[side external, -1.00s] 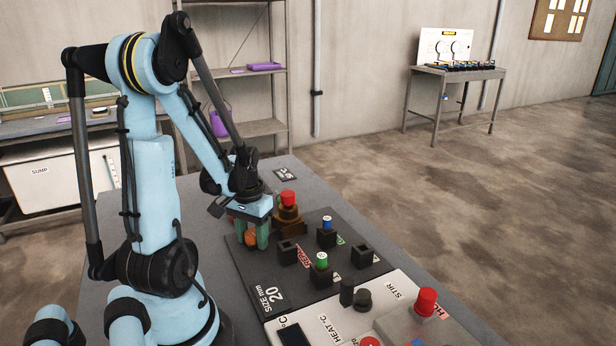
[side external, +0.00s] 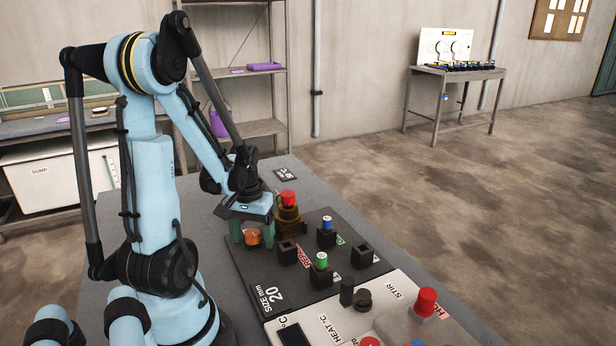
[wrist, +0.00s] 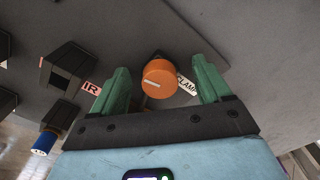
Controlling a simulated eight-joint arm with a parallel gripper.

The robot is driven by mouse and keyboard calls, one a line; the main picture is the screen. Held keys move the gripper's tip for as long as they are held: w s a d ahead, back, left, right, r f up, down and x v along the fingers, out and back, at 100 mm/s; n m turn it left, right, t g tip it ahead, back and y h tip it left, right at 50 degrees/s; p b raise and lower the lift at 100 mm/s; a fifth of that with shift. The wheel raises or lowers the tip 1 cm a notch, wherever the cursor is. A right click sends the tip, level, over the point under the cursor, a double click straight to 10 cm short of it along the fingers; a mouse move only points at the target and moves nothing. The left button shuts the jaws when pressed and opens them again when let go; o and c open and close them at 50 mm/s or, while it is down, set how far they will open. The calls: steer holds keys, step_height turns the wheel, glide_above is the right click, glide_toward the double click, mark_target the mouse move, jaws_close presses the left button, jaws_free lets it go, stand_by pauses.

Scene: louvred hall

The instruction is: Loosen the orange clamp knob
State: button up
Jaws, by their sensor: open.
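The orange clamp knob (side external: 253,237) is on the dark board's near-left edge, with a pale line across its face. In the wrist view the knob (wrist: 160,79) shows between my two green fingers, beside a label reading "CLAMP" (wrist: 187,84). My gripper (side external: 254,232) is open, pointing down with one finger on each side of the knob. In the wrist view (wrist: 161,88) gaps show between the knob and both fingers. I cannot tell exactly how far down the fingertips reach along the knob.
A brown fixture with a red top (side external: 288,205) stands close to the right of my gripper. Dark square sockets (side external: 287,253), some with green-topped (side external: 321,261) or blue-topped (side external: 327,224) pieces, stand on the board (side external: 290,290). A white control panel (side external: 385,305) lies in front.

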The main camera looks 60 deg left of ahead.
mark_target(252, 233)
steer(key=shift+r, duration=3.4)
steer(key=shift+r, duration=0.1)
